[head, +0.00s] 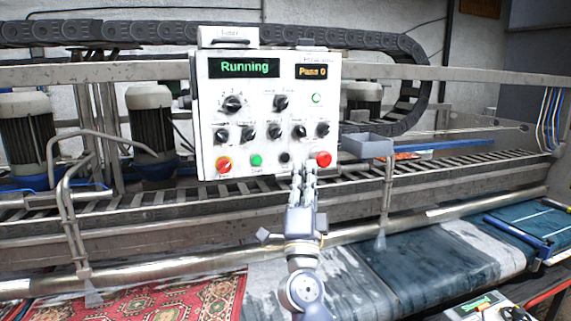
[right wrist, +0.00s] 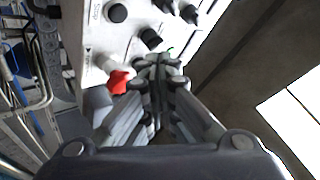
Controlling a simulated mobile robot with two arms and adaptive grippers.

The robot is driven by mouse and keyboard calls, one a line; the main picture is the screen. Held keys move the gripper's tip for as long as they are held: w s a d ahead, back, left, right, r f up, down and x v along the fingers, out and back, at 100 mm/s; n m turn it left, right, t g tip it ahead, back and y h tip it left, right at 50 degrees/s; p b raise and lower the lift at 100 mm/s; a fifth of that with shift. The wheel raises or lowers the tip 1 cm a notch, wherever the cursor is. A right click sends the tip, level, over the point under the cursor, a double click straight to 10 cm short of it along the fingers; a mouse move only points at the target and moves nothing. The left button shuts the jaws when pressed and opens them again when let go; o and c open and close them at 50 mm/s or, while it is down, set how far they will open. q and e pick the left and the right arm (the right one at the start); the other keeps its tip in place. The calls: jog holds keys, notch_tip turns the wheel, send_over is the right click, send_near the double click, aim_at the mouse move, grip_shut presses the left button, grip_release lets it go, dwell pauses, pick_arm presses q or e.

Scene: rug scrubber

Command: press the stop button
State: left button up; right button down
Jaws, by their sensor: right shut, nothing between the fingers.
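A white control panel (head: 205,130) stands over the machine, its screen reading "Running". In the right wrist view a red button (right wrist: 118,82) shows left of the closed fingertips (right wrist: 160,66). Contact cannot be told.
Black knobs (head: 275,131) fill the panel above the buttons. A second display (head: 312,72) reads "Pass 0". A grey tray (head: 367,145) juts out right of the panel. A metal rail (head: 150,270) runs below, with a red patterned rug (head: 160,300) in front.

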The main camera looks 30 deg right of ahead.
aim_at(285, 158)
jog(key=shift+w+d+b, duration=0.25)
jog(key=shift+w+b, duration=0.1)
jog(key=shift+w, duration=0.6)
jog(key=shift+w+d+b, duration=0.2)
jog(key=shift+w+b, duration=0.15)
jog(key=shift+w, duration=0.55)
jog(key=shift+w+d+b, duration=0.25)
jog(key=shift+w+b, duration=0.1)
jog(key=shift+w, duration=1)
jog(key=shift+w+d, duration=0.15)
jog(key=shift+w, duration=0.2)
jog(key=shift+s+a+p, duration=0.2)
jog(key=shift+s+p, duration=0.5)
jog(key=shift+s, duration=0.1)
